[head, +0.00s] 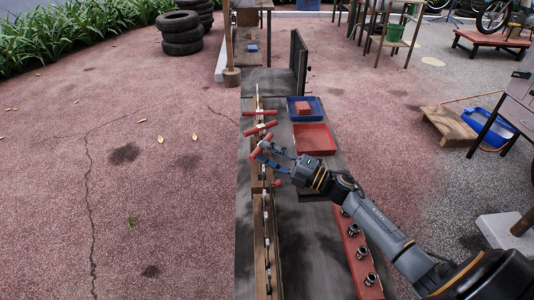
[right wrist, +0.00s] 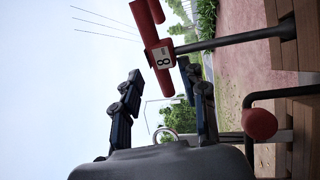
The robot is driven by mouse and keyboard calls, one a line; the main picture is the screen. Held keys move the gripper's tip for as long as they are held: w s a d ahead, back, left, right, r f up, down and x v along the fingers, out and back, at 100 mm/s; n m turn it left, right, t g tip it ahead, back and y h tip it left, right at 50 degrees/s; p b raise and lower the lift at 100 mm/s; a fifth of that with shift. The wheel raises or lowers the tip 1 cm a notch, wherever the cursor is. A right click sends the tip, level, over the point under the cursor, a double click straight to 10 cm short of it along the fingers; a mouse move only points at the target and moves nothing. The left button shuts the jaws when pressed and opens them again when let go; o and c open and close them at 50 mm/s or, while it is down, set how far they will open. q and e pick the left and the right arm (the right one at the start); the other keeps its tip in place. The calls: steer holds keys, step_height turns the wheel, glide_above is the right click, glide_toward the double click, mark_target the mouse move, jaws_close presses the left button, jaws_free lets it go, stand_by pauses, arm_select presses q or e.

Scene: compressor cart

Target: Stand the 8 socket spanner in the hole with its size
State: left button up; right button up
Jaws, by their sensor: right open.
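The 8 socket spanner (right wrist: 160,55) has a red cross handle with a white tag reading 8 and a dark shaft. In the sideways right wrist view its shaft runs right towards a wooden rack (right wrist: 308,60); which hole it is at cannot be told. In the head view a red handle, likely the same spanner (head: 257,151), is by the rack (head: 259,245) on the cart. My right gripper (head: 267,155) is at that handle; in the wrist view its fingers (right wrist: 163,85) are apart, just short of the handle, holding nothing. My left gripper is out of view.
Two more red handles (head: 262,128) (head: 250,113) stand just beyond along the rack. Another red-ended dark bar (right wrist: 260,123) is close by in the wrist view. A red tray (head: 313,139), a blue tray (head: 291,106) and a red strip with several sockets (head: 352,243) lie to the right.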

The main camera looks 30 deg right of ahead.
steer(key=v, duration=1.1)
steer(key=shift+s+d, duration=0.15)
steer(key=shift+s, duration=0.1)
